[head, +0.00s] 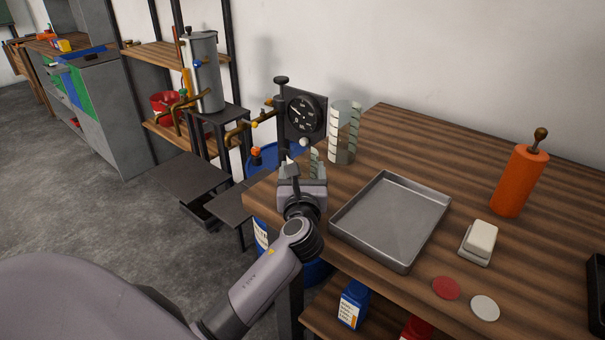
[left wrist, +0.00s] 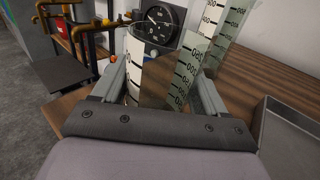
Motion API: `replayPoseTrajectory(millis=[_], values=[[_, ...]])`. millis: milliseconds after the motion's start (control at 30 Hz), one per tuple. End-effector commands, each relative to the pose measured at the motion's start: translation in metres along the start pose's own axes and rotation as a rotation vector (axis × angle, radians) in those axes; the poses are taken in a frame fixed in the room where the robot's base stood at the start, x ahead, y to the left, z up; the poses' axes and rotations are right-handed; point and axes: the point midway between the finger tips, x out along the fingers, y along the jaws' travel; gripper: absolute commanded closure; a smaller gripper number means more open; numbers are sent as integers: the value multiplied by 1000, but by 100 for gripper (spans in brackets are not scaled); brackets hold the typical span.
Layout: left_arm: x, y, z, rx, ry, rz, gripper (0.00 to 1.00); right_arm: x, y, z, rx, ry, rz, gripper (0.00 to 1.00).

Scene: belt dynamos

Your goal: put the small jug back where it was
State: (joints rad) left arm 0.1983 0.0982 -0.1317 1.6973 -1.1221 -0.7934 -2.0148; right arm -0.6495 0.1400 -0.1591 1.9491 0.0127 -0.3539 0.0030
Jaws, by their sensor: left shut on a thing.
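The small jug (left wrist: 187,68) is clear, with dark graduation marks on a pale strip. It stands between the fingers of my left gripper (left wrist: 160,85) in the left wrist view. In the head view my left gripper (head: 302,178) is at the table's left edge, shut on the small jug (head: 316,160), whose upper part shows above the fingers. The jug's lower part is hidden, so I cannot tell whether it touches the table. A larger graduated jug (head: 345,132) stands on the table just behind and to the right; it also shows in the left wrist view (left wrist: 228,28).
A metal tray (head: 390,220) lies right of my gripper on the wooden table (head: 445,150). A black dial gauge (head: 306,115) with brass pipes stands behind. An orange cylinder (head: 518,180), a white block (head: 481,238) and red and white discs are farther right.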

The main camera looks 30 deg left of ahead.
Motion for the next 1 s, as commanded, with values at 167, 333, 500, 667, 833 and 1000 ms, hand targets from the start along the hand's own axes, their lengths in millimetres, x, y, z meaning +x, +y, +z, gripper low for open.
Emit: replayPoseTrajectory(millis=[167, 333, 500, 667, 833, 1000], values=[[0, 0, 0, -1, -2, 0, 70, 0, 0, 1, 0, 0, 0, 3], [0, 0, -3, -1, 0, 0, 2, 1, 0, 1, 0, 0, 0, 3], [0, 0, -3, 0, 1, 0, 2, 1, 0, 1, 0, 0, 0, 3], [0, 0, 2, -1, 0, 0, 2, -1, 0, -1, 0, 0, 0, 3], [-21, -1, -1, -1, 3, -2, 2, 0, 0, -1, 0, 0, 0, 3], [-57, 0, -1, -2, 3, -2, 2, 0, 0, 0, 0, 0, 0, 3]])
